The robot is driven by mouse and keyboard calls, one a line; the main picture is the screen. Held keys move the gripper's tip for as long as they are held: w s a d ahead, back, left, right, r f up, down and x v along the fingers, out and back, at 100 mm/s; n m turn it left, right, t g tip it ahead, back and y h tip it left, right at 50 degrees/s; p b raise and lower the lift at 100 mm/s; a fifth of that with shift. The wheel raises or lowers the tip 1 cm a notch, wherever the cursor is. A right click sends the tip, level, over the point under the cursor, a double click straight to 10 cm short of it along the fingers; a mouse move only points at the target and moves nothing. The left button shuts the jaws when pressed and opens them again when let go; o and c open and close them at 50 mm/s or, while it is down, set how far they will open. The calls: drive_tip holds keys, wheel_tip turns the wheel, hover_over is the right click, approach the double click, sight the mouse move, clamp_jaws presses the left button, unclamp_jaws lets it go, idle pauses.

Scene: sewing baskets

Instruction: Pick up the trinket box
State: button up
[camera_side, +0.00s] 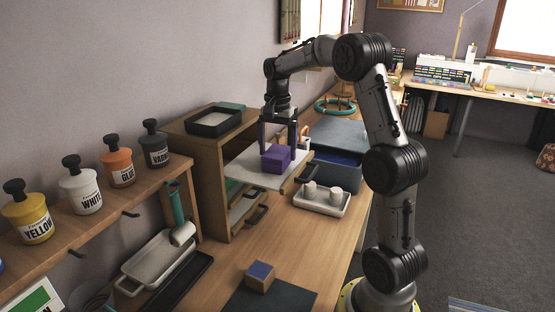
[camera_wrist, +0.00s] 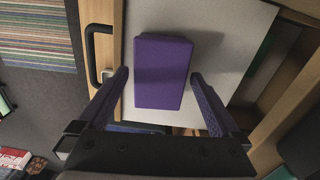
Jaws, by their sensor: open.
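The trinket box appears to be the purple block-shaped box (camera_side: 276,158), lying on the pale surface of a pulled-out drawer (camera_side: 250,176). In the wrist view the purple box (camera_wrist: 162,72) is centred, with its long side running up the picture. My gripper (camera_side: 279,148) is open and points down over the box. In the wrist view the fingertips of my gripper (camera_wrist: 160,76) show on either side of the box, with small gaps. I cannot tell exactly how far the tips reach below its top.
The drawer juts from a wooden cabinet (camera_side: 213,180) with a black tray (camera_side: 214,122) on top. The drawer has a black handle (camera_wrist: 93,52). A blue lidded bin (camera_side: 340,145) stands behind, and a white tray (camera_side: 322,202) with small pale items lies to the right.

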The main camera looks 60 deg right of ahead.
drive_tip(key=shift+f, duration=1.15)
drive_tip(key=c, duration=1.3)
drive_tip(key=shift+r, duration=0.1)
